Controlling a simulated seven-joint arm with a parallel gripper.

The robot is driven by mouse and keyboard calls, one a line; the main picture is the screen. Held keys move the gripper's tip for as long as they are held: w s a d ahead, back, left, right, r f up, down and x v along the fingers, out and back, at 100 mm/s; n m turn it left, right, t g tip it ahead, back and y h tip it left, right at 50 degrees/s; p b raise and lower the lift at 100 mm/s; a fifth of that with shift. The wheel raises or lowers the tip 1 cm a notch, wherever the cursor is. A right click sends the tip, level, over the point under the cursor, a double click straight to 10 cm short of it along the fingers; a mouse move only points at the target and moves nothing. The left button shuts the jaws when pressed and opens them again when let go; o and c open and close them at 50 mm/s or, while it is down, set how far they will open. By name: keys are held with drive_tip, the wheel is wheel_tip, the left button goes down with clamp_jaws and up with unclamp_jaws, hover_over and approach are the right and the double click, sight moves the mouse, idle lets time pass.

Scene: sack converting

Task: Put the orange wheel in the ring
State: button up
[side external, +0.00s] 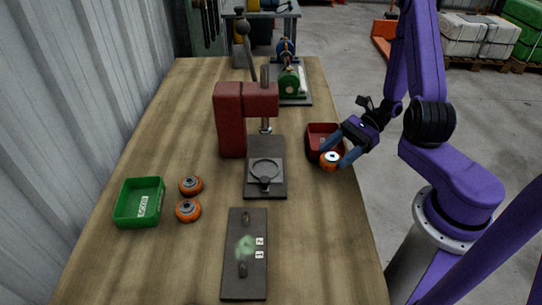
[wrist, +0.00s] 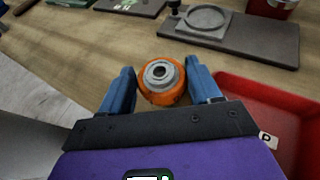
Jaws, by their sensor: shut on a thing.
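An orange wheel (wrist: 162,92) with a grey metal hub sits between the two blue fingers of my gripper (wrist: 161,88). In the side external view my gripper (side external: 337,153) is shut on this wheel (side external: 329,160), by the front of the red bin at the right edge of the table. The ring (side external: 266,170) is a grey circle on a dark base plate (side external: 264,190) under the red press, left of my gripper. It also shows in the wrist view (wrist: 204,20). The ring looks empty. Whether the held wheel touches the table is unclear.
The red press (side external: 231,118) stands behind the ring. A red bin (side external: 322,132) is beside my gripper. Two more orange wheels (side external: 189,186) lie by a green bin (side external: 139,202) at left. A dark plate (side external: 245,265) with handles lies in front.

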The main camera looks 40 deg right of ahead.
hover_over(271, 167)
drive_tip(key=s+d, duration=0.3)
drive_tip(key=shift+w+a, duration=0.15)
drive_tip(key=w+a, duration=0.2)
drive_tip(key=shift+w+a+f, duration=0.35)
drive_tip(key=shift+w+f, duration=0.05)
drive_tip(key=shift+f, duration=0.35)
drive_tip(key=shift+f, duration=0.15)
drive_tip(key=o, duration=1.2)
